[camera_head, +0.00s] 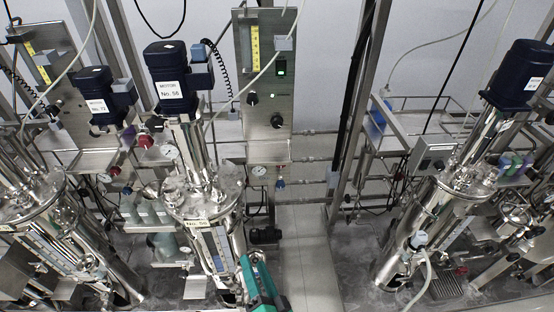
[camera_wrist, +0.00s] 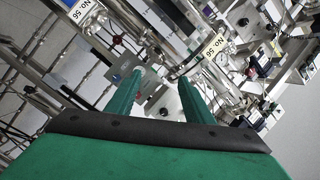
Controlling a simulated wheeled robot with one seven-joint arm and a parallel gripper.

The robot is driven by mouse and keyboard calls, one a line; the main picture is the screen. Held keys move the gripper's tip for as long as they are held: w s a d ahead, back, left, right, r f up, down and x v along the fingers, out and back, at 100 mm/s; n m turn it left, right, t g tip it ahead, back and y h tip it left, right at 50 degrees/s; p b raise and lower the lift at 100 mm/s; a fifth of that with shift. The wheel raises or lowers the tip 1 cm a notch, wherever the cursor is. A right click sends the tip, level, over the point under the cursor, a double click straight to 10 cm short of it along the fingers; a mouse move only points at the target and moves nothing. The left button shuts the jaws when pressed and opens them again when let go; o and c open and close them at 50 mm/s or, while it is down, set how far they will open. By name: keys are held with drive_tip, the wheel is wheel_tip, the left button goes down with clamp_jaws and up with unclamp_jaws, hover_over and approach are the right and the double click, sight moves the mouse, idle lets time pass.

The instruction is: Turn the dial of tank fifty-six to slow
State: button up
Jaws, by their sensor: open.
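Tank fifty-six (camera_head: 205,195) is a steel vessel left of centre in the head view, under a dark blue motor (camera_head: 168,68) labelled No. 56. My green gripper (camera_head: 262,285) is low in the head view, in front of the tank and apart from the panel. In the wrist view my gripper (camera_wrist: 162,80) is open and empty, with a black knob (camera_wrist: 165,112) visible beyond its fingers.
Another motor and tank (camera_head: 30,195) stand close on the left, and another tank (camera_head: 440,215) on the right. Gauges (camera_head: 259,171), valves, pipes and hoses crowd the space around the panel. Open floor (camera_head: 305,255) lies between the skids.

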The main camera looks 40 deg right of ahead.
drive_tip(key=w+d+r+m+h, duration=0.4)
drive_tip(key=w+d+r+m, duration=0.5)
drive_tip(key=w+d+m, duration=0.25)
drive_tip(key=m+g+h, duration=0.2)
drive_tip(key=m, duration=1.5)
approach(277, 125)
drive_tip(key=x, duration=0.8)
drive_tip(key=shift+d+f, duration=0.1)
drive_tip(key=shift+c, duration=0.2)
drive_tip(key=c, duration=1)
